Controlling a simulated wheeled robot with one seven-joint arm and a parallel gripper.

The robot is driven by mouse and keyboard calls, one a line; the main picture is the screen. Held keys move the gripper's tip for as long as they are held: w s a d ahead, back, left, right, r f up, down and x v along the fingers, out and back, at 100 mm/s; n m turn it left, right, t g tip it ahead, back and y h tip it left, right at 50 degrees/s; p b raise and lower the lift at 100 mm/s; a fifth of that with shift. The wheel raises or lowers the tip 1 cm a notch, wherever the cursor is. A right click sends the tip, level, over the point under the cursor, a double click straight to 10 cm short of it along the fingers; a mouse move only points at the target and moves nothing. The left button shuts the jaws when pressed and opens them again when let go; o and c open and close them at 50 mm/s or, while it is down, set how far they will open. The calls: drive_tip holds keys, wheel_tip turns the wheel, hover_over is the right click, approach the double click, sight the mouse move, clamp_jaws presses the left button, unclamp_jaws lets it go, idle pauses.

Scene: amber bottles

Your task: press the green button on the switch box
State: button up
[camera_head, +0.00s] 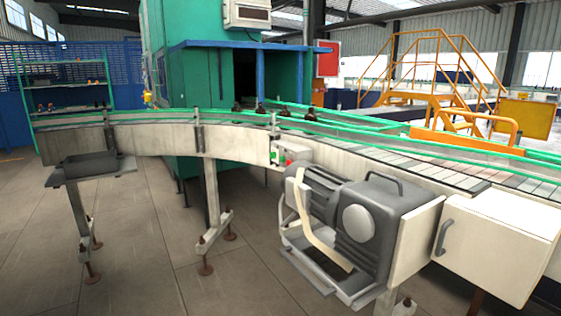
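A small pale switch box (297,151) is mounted on the side of the conveyor, just above and behind the grey motor. Its left face carries a green button (283,160) and a reddish spot close by; both are tiny and hard to make out. My gripper is not in this view, and no part of my arm shows.
A grey motor (375,222) and a white cabinet (497,240) with a handle stick out below the box on the right. The curved conveyor (160,140) on legs crosses the view, with dark bottles (260,108) on it. The floor (140,255) at front left is clear.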

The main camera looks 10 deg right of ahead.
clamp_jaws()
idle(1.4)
